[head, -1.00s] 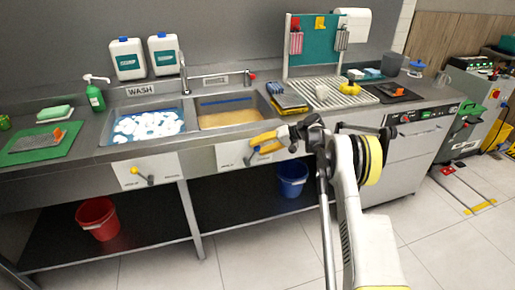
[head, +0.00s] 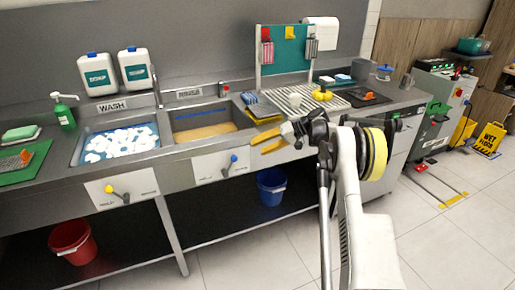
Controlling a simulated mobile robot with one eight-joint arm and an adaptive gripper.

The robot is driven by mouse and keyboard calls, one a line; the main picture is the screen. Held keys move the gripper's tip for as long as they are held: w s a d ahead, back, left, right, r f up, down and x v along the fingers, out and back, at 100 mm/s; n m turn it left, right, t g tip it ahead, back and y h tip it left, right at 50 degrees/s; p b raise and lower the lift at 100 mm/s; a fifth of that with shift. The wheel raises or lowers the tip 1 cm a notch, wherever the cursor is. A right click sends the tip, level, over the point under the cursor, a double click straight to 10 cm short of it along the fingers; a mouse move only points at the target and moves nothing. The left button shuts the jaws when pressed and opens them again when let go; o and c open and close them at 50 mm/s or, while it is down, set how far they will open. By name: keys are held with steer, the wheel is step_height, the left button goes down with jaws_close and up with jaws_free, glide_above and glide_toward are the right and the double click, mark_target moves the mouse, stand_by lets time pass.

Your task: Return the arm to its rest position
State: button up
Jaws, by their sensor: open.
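My gripper (head: 266,143) is in the head view, in front of the sink counter's front edge, near its right half. Its two yellow fingers are spread apart and point left, with nothing between them. My arm (head: 350,175) is folded up in the middle right of the picture, its links rising from the bottom edge. The gripper overlaps the counter front in the picture; I see no contact with it.
The counter (head: 190,146) holds a foamy wash basin (head: 119,141), a rinse basin (head: 206,131) and a drying rack (head: 318,103). Red (head: 72,243) and blue (head: 271,187) buckets stand below. A wet-floor sign (head: 489,139) stands at right. Tiled floor (head: 440,235) is clear at lower right.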

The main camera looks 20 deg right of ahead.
steer(key=s+a+r+h, duration=0.4)
steer(key=s+a+r, duration=0.5)
steer(key=a+r, duration=0.3)
steer(key=s+a+r+h, duration=0.2)
steer(key=s, duration=0.5)
steer(key=s+a+r+h, duration=0.1)
steer(key=s+a+r, duration=0.15)
steer(key=s, duration=0.45)
steer(key=s+f+h, duration=0.1)
steer(key=s+f, duration=0.2)
steer(key=s, duration=0.7)
steer(key=s+f+t+h, duration=0.1)
steer(key=s+f+h, duration=0.1)
steer(key=s, duration=0.8)
steer(key=shift+s+a+f+n+t+h, duration=0.2)
steer(key=shift+f+n+t+h, duration=0.1)
steer(key=shift+f+n, duration=0.1)
